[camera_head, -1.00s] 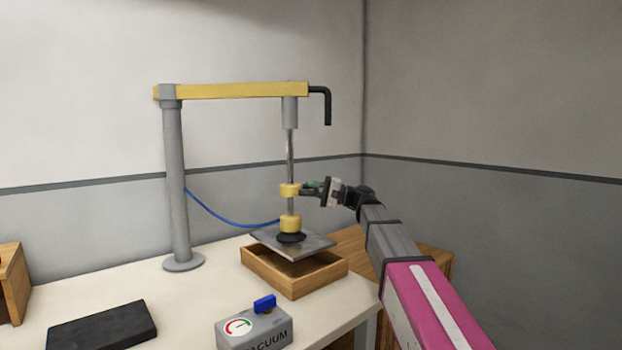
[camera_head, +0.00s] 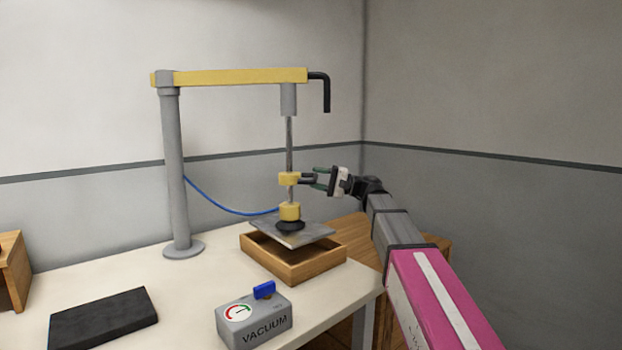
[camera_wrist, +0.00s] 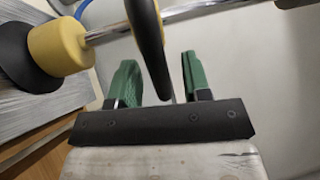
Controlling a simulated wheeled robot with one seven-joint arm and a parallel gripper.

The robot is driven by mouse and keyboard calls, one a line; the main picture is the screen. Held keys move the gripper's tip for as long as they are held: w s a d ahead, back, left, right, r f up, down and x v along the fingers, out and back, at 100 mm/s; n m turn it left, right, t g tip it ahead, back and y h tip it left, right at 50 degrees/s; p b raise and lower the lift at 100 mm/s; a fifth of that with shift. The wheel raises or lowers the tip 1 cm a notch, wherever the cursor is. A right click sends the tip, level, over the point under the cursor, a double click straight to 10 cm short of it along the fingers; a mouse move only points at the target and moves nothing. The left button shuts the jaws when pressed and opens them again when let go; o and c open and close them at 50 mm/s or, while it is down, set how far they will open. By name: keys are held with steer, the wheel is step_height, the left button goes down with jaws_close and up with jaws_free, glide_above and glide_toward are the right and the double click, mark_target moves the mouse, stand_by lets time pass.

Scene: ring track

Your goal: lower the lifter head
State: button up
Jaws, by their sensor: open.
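The lifter head is a yellow collar (camera_head: 290,211) with a black suction cup (camera_head: 290,225) at the foot of a vertical metal rod. A grey plate (camera_head: 312,237) sits against the cup, tilted in view, above a wooden tray (camera_head: 296,271). A second yellow collar (camera_head: 289,179) higher on the rod bears a dark handle (camera_head: 309,178) that points right. My gripper (camera_head: 322,180) is open at that handle. In the wrist view, the handle (camera_wrist: 148,38) runs between the two green fingers (camera_wrist: 158,78), with gaps visible on both sides.
A grey post (camera_head: 173,170) carries the yellow beam (camera_head: 235,77) with a black hook (camera_head: 327,95). A blue hose (camera_head: 228,208) hangs behind. A vacuum box (camera_head: 255,318) with a blue lever (camera_head: 264,290) and a black slab (camera_head: 103,318) lie on the table's front part.

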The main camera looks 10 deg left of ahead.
steer(key=d+f, duration=0.1)
steer(key=d, duration=0.7)
steer(key=shift+w+f, duration=0.15)
steer(key=shift+f, duration=0.15)
steer(key=s+a+r, duration=0.2)
steer(key=a, duration=0.8)
steer(key=shift+a, duration=0.35)
steer(key=shift+s, duration=0.15)
jaws_close()
